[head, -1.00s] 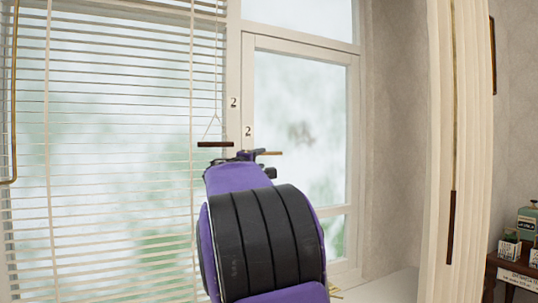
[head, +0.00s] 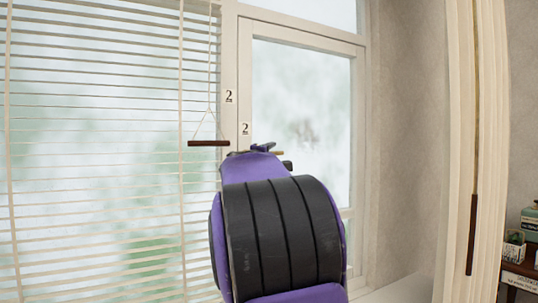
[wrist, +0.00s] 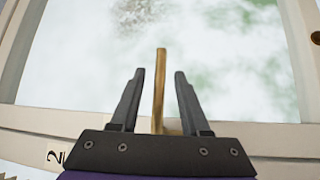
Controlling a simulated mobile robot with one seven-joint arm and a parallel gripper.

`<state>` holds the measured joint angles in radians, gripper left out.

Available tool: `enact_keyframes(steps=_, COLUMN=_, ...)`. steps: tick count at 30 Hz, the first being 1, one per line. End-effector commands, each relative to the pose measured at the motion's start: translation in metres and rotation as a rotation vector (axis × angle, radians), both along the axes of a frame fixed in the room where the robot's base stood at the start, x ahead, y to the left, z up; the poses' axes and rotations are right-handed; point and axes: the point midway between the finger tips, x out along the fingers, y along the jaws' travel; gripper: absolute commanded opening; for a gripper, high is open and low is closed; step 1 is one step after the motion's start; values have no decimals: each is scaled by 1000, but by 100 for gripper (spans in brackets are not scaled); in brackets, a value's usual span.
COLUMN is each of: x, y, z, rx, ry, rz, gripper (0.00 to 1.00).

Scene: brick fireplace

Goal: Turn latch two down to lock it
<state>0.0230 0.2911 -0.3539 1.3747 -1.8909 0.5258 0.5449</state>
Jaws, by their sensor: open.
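Latch two is a slim brass handle (wrist: 160,85) on the window frame beside the "2" labels. In the wrist view it stands out from the frame across the glass, between my gripper's two dark fingers (wrist: 158,75), with a gap on each side. The gripper is open, and the handle's tip reaches past the fingertips. In the head view my purple and black arm hides most of the latch. My gripper (head: 264,149) shows there just below the lower "2" label (head: 245,128), and the handle appears to lie level.
A second "2" label (head: 229,96) is on the post to the left. White slatted blinds (head: 95,150) with a dark wooden pull bar (head: 209,143) hang close left of my gripper. A curtain (head: 458,150) hangs at the right. Glass lies behind the latch.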

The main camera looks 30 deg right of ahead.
Motion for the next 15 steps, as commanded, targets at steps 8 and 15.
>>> enact_keyframes(steps=8, x=0, y=0, z=0, rx=0, ry=0, rz=0, gripper=40)
enact_keyframes(steps=15, x=0, y=0, z=0, rx=0, ry=0, rz=0, gripper=0)
